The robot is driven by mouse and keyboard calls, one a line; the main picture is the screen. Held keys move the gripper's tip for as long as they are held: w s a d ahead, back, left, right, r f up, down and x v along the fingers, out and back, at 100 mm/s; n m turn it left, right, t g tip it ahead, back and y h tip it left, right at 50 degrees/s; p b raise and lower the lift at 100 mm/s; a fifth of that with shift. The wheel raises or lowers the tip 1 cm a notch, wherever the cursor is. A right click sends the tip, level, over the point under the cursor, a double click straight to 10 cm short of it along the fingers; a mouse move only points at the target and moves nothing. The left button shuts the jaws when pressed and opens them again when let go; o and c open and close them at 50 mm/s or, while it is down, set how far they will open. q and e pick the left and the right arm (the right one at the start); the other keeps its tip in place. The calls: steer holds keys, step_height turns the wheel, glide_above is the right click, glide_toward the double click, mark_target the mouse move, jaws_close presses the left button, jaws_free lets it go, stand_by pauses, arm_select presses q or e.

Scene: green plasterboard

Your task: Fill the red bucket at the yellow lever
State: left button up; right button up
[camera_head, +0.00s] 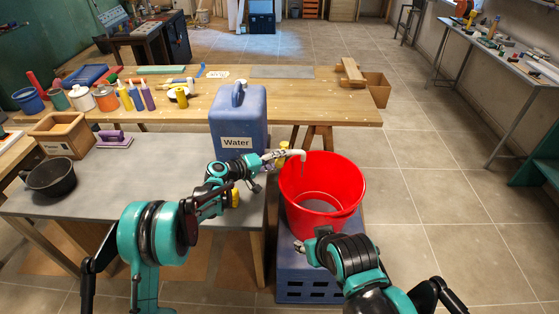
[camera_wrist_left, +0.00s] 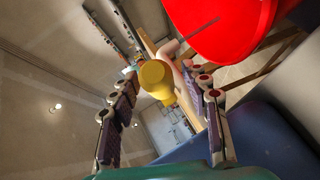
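The red bucket (camera_head: 346,180) stands upright on a blue crate, under the white spout (camera_head: 297,153) of the blue water canister (camera_head: 238,108). A thin grey line, looking like a water stream, runs from the spout into the bucket. The bucket's bottom looks greyish; I cannot tell the water level. The yellow lever (camera_head: 283,145) is on the spout. In the left wrist view the lever (camera_wrist_left: 157,78) lies between the spread fingers of my left gripper (camera_wrist_left: 160,108), with gaps on both sides. My right gripper (camera_head: 308,246) is low at the bucket's front, its fingers mostly hidden.
The blue crate (camera_head: 310,289) carries the bucket beside the grey table (camera_head: 150,188). A black bowl (camera_head: 51,177), a wooden box (camera_head: 62,134) and a purple float (camera_head: 114,140) are on the left. A wooden bench (camera_head: 330,108) stands behind. Floor to the right is clear.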

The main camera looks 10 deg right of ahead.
arm_select(q)
steer(key=v, duration=1.2)
stand_by(0.5)
